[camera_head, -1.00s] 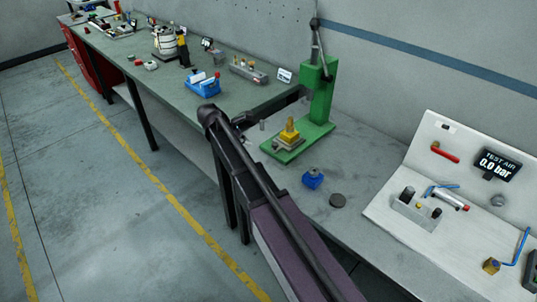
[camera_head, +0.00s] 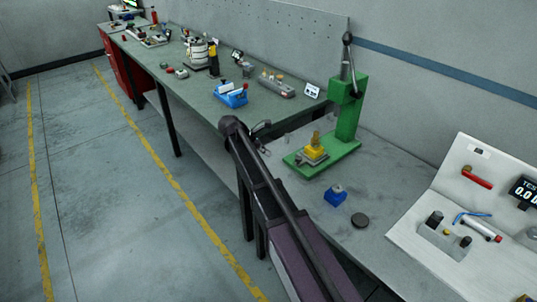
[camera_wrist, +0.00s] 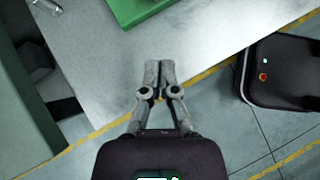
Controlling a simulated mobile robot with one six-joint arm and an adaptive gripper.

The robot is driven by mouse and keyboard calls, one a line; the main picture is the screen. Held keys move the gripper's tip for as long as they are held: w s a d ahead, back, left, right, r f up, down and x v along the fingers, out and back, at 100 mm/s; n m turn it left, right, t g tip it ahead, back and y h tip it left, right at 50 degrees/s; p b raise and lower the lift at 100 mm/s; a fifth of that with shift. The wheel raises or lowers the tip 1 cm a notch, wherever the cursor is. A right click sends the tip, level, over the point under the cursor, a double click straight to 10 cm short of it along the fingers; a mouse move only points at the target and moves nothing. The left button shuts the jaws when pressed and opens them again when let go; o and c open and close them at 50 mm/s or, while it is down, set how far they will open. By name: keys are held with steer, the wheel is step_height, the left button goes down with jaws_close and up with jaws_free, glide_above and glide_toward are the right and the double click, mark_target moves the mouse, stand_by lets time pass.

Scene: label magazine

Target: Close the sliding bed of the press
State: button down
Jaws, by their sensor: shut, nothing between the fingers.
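The green press (camera_head: 349,108) stands on the grey bench, its dark lever upright. Its bed, a grey plate (camera_head: 313,159) with a yellow fixture (camera_head: 315,148) on it, lies at the front part of the green base, out from the column and ram. A green corner of the press base (camera_wrist: 135,8) shows at the top of the wrist view. My gripper (camera_wrist: 159,68) is shut and empty over the grey bench edge, apart from the press.
A blue block (camera_head: 335,196) and a dark disc (camera_head: 360,220) lie on the bench in front of the press. A blue bin (camera_head: 231,97) and other items stand on the green bench to the left. A white test panel (camera_head: 470,220) is at right.

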mark_target(297, 165)
steer(key=b+x, duration=0.6)
steer(key=x, duration=0.3)
steer(key=shift+f, duration=0.1)
steer(key=shift+w+d, duration=0.1)
steer(key=shift+d, duration=0.85)
steer(key=shift+w+d, duration=0.15)
steer(key=shift+d, duration=0.8)
steer(key=shift+w, duration=0.1)
